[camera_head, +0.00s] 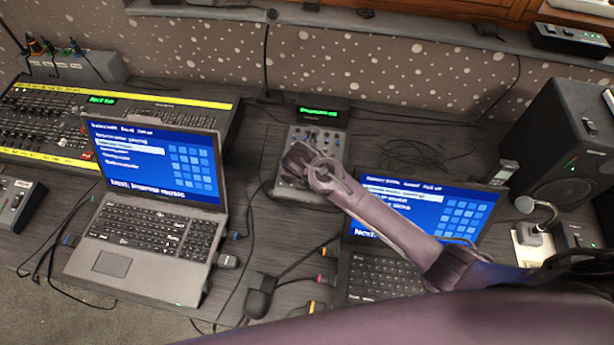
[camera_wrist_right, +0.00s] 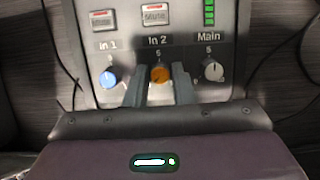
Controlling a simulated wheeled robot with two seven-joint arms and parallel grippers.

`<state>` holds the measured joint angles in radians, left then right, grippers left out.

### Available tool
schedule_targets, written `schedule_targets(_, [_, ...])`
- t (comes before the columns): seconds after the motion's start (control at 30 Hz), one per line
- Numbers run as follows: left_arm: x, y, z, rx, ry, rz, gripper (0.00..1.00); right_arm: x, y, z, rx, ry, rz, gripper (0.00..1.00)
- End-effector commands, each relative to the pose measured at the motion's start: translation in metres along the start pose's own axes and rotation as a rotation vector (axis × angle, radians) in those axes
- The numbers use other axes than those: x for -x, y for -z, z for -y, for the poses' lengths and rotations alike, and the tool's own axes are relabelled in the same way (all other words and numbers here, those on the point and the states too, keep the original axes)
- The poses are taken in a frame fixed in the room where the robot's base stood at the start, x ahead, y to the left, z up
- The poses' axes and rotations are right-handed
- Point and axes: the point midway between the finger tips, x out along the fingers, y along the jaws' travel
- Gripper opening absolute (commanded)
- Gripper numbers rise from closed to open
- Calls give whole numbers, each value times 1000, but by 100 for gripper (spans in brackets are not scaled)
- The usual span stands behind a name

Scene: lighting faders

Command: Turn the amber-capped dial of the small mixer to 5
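The small mixer (camera_head: 334,142) stands at the back middle of the desk, partly covered by my right arm in the head view. In the right wrist view, its amber-capped dial (camera_wrist_right: 160,73) sits under the In 2 label, with a 5 printed above it; I cannot read its pointer clearly. My right gripper (camera_wrist_right: 160,76) has one finger on each side of the amber dial, with a small gap seeming to show on both sides. In the head view the right gripper (camera_head: 293,164) is over the mixer's front left part, its fingertips hidden. My left gripper is not in view.
A laptop (camera_head: 150,215) stands left and another (camera_head: 425,205) lies under my right arm. A speaker (camera_head: 560,145) is at the right, a large mixing desk (camera_head: 60,125) at the left.

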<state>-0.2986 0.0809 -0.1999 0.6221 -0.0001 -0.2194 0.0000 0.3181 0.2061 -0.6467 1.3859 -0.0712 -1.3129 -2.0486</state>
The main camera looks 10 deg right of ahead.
Motion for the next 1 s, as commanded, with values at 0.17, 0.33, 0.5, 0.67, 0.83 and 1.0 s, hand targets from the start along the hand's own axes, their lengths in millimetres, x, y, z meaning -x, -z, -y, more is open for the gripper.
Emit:
schedule_targets(0.17, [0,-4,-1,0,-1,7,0,0,0,0,0,0,0,0])
schedule_targets(0.33, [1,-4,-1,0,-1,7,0,0,0,0,-6,3,0,0])
schedule_targets(0.5, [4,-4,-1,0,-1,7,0,1,0,0,-44,14,0,0])
schedule_targets(0.67, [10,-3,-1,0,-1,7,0,2,-1,0,-125,39,-1,0])
schedule_targets(0.83, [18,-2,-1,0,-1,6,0,2,-2,-1,-258,78,0,0])
schedule_targets(1.0, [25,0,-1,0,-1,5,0,2,-1,-2,-413,124,-1,0])
